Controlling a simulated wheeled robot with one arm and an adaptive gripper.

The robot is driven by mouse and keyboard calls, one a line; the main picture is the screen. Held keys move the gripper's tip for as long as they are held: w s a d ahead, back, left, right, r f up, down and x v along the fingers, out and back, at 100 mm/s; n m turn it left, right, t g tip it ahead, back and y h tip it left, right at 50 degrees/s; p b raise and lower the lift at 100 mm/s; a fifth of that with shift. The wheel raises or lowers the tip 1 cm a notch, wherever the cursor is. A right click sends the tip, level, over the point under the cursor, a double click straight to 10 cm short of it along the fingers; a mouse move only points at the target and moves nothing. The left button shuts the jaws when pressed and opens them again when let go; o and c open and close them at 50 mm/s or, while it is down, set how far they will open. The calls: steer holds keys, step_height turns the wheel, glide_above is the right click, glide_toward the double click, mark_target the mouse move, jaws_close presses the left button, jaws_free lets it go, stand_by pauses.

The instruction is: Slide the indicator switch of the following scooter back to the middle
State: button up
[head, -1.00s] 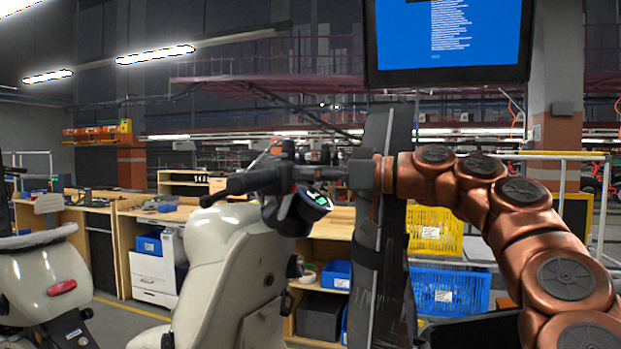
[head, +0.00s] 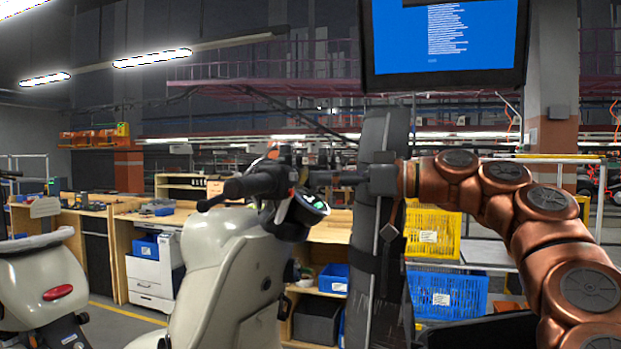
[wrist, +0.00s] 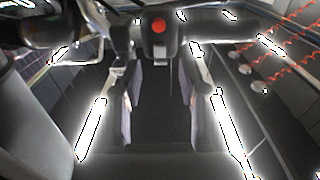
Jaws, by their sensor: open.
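The cream scooter (head: 212,262) stands in front of me, with its black handlebar grip (head: 248,186) and round display (head: 314,203) facing up and right. My gripper (head: 312,178) reaches in from the right at handlebar height; its fingertips are hard to make out there. In the wrist view, my gripper (wrist: 160,80) is open and empty, its two fingers apart. Ahead of the fingers is a black control housing (wrist: 160,44) with a red button (wrist: 158,25), on the dark handlebar. The indicator switch itself is too small to tell, and so is its position.
A second cream scooter (head: 45,290) stands at the left. A blue screen (head: 445,40) hangs above my arm. Wooden benches (head: 100,205), a yellow basket (head: 432,232) and a blue basket (head: 446,293) stand behind. A dark upright post (head: 372,250) is close behind the gripper.

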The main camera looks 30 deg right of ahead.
steer(key=v, duration=0.8)
stand_by(0.4)
steer(key=a+f+g, duration=0.4)
steer(key=a+g, duration=0.1)
steer(key=a, duration=1.1)
steer(key=s+a+f+m+g+h, duration=0.1)
steer(key=s+a+f+g+h, duration=0.25)
steer(key=a+f, duration=0.95)
steer(key=s+f+m+g+h, duration=0.2)
steer(key=s+f, duration=0.1)
steer(key=f, duration=0.6)
steer(key=s+f+m+g+h, duration=0.1)
steer(key=s+f+g+h, duration=0.2)
steer(key=f, duration=0.6)
steer(key=s+d+f+m+g+h, duration=0.2)
steer(key=s+d+f, duration=0.4)
steer(key=s+f, duration=0.6)
steer(key=shift+s+f+m+h, duration=0.35)
steer(key=shift+f+m+h, duration=0.2)
steer(key=shift+f+m, duration=0.35)
